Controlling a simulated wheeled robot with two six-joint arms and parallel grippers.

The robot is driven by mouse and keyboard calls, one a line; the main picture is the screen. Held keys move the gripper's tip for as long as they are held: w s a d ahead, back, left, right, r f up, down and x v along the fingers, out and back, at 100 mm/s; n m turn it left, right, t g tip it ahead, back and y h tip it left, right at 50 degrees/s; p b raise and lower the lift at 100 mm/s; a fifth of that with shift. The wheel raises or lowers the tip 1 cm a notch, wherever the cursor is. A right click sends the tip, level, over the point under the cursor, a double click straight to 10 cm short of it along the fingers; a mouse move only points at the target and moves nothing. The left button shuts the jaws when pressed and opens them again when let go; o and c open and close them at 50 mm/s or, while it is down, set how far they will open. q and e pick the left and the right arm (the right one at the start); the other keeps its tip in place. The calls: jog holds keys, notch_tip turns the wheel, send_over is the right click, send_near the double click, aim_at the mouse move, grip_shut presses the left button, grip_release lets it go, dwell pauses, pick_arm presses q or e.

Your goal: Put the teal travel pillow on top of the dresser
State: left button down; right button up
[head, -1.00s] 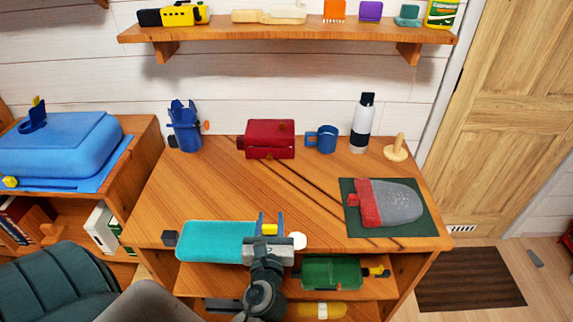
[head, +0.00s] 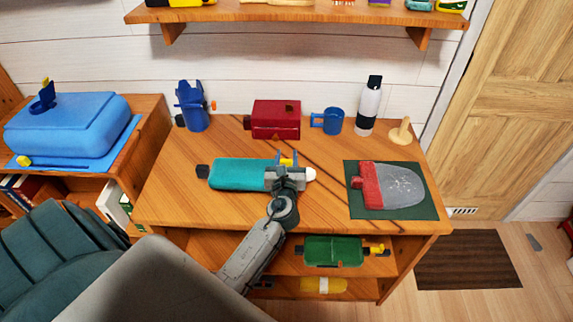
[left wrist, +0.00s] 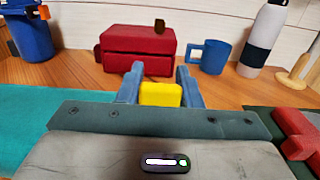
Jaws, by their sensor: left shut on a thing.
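The teal travel pillow (head: 238,174) is a long teal block with a dark knob at its left end and a pale knob at its right end. My left gripper (head: 287,163) is shut on it near the right end, with a yellow piece between the blue fingers. In the left wrist view the pillow (left wrist: 35,110) shows at the left, and the gripper (left wrist: 160,90) hides part of it. The pillow is over the front-middle of the wooden dresser top (head: 180,208); I cannot tell whether it touches. My right gripper is not in view.
A blue pitcher-like thing (head: 193,105), red box (head: 277,119), blue mug (head: 331,121), bottle (head: 368,106) and wooden peg (head: 400,132) line the back. A grey-red item (head: 395,185) lies on a green mat (head: 420,211) at right. The left front top is clear.

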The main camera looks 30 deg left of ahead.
pick_arm(q)
notch_tip(320, 180, down, 4)
jog(key=shift+r, duration=0.2)
jog(key=shift+f+b, duration=0.1)
jog(key=shift+b, duration=0.25)
jog(key=c, duration=1)
grip_release()
